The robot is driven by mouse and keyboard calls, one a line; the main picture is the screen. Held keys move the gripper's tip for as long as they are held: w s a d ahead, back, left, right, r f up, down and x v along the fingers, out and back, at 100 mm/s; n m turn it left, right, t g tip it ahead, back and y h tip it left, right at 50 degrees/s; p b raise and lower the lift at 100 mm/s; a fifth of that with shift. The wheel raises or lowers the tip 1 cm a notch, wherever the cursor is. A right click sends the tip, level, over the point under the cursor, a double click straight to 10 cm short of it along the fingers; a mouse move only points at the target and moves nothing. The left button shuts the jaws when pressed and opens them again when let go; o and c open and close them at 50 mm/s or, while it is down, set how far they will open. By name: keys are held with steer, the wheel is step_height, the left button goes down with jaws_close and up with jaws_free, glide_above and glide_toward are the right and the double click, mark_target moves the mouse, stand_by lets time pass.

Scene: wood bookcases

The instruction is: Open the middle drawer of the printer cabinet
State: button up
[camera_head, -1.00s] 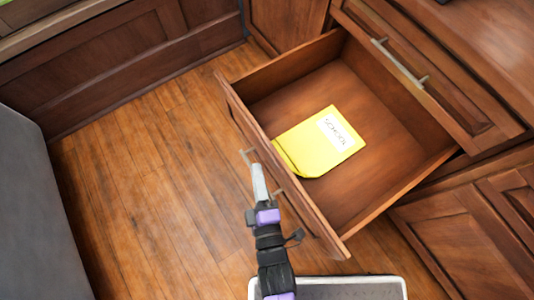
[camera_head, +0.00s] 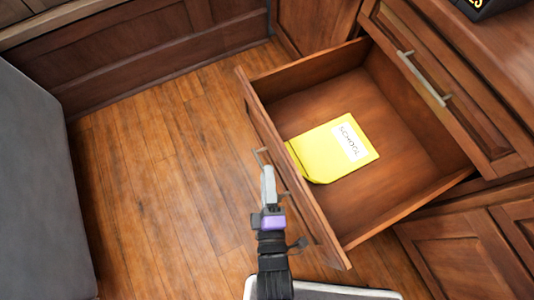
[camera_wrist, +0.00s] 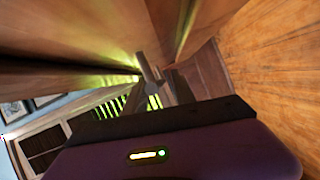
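The wooden drawer (camera_head: 410,125) below the cabinet's upper drawer stands far out and open in the head view. A yellow folder labelled SCHOOL (camera_head: 325,160) lies inside it. Its front carries a metal bar handle (camera_head: 260,155). My gripper (camera_head: 268,178) is at this handle, on the outer side of the drawer front, and covers the handle's middle. In the wrist view, grey metal parts (camera_wrist: 152,75) show close to the wood front, dark and hard to tell apart. I cannot tell whether the fingers are closed around the bar.
The closed upper drawer (camera_head: 455,85) with its own bar handle (camera_head: 422,78) is above. Closed cabinet doors (camera_head: 460,260) are at lower right. A grey block-like surface (camera_head: 40,180) stands at left. Bare wood floor (camera_head: 160,170) lies between it and the drawer.

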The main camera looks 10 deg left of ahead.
steer(key=p+v, duration=0.1)
steer(key=v, duration=0.5)
steer(key=shift+s, duration=0.4)
